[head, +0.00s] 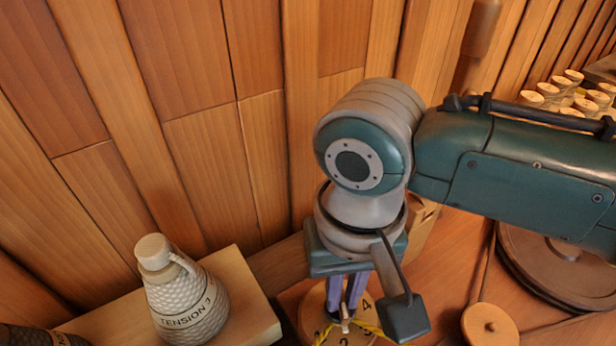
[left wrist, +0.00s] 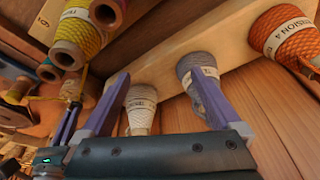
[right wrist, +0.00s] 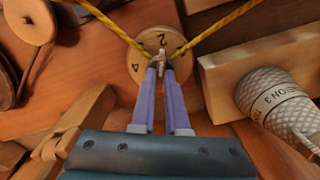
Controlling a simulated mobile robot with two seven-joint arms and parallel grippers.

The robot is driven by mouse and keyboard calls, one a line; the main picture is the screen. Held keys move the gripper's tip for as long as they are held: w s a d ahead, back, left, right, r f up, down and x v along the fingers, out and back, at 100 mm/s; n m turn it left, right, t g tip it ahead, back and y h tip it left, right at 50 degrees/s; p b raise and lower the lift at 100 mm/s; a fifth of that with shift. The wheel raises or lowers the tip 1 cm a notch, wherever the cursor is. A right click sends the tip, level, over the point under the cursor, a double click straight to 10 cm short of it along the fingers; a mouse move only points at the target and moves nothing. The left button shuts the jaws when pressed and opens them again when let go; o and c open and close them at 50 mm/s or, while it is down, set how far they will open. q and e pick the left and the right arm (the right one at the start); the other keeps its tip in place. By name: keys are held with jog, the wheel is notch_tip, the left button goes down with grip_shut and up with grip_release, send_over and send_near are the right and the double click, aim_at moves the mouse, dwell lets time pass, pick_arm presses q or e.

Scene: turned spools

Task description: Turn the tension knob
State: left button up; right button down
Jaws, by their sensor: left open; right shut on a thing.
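The tension knob is a small pale tab in the middle of a round wooden dial (head: 313,309) marked with numbers. My right gripper (head: 346,314) reaches down to it in the head view. In the right wrist view the dial (right wrist: 143,68) shows a 2 and a 4, and the fingertips of my right gripper (right wrist: 161,69) are shut on the upright tab (right wrist: 162,58). My left gripper (left wrist: 158,82) is open in the left wrist view, with a white spool (left wrist: 141,112) and a grey spool (left wrist: 199,66) beyond its fingers. It is outside the head view.
A white spool marked TENSION 3 (head: 186,295) stands on a pale wooden rail (head: 248,285) left of the dial. Yellow cord (right wrist: 215,30) runs to the dial from both sides. A small wooden disc (head: 490,326) lies to the right. Several pale pegs (head: 548,91) stand at the upper right.

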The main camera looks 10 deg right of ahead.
dwell(0.3)
jog(key=shift+r+n+p, duration=0.1)
jog(key=shift+n+p, duration=0.6)
jog(key=shift+n, duration=0.1)
jog(key=n+p, duration=0.1)
jog(key=n, duration=0.1)
jog(key=shift+n, duration=0.3)
jog(key=n+p, duration=0.1)
jog(key=n, duration=0.1)
jog(key=shift+n, duration=0.3)
jog(key=n+p, duration=0.1)
jog(key=n, duration=0.1)
jog(key=shift+n, duration=0.4)
jog(key=n+p, duration=0.1)
jog(key=n, duration=0.9)
jog(key=shift+n, duration=0.3)
